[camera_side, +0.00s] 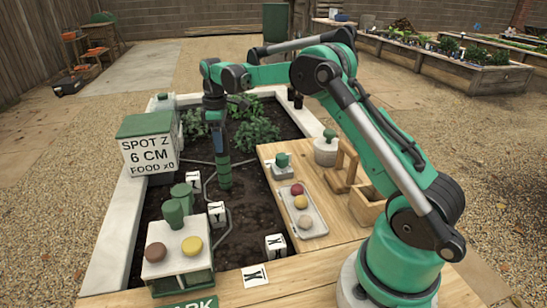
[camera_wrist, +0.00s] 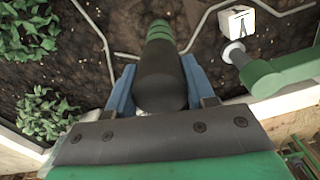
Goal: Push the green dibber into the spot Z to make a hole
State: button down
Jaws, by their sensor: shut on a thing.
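The green dibber (camera_side: 223,171) hangs almost upright from my gripper (camera_side: 214,108) over the dark soil of the bed. Its lower end is at or very near the soil; I cannot tell whether it has gone in. In the wrist view, the blue-grey fingers are shut on the dibber's dark handle (camera_wrist: 160,80), and its green bands lead away from me. A box sign (camera_side: 148,147) reads "SPOT Z 6 CM FOOD x0". A small white marker (camera_side: 194,181) stands left of the dibber; its letter is unclear. The spot itself is not distinguishable.
A Y marker (camera_side: 217,212) stands in front of the dibber, and an X marker (camera_side: 276,246) farther right. Leafy plants (camera_side: 255,132) grow behind. A white-topped stand with knobs (camera_side: 177,252) is at front left. A wooden board (camera_side: 335,205) with a tray of balls lies right.

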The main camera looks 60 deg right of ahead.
aim_at(222, 159)
jog(key=shift+f, duration=0.9)
dwell(1.8)
jog(key=shift+f, duration=1.5)
dwell(2.0)
jog(key=shift+f, duration=0.75)
jog(key=shift+r, duration=0.1)
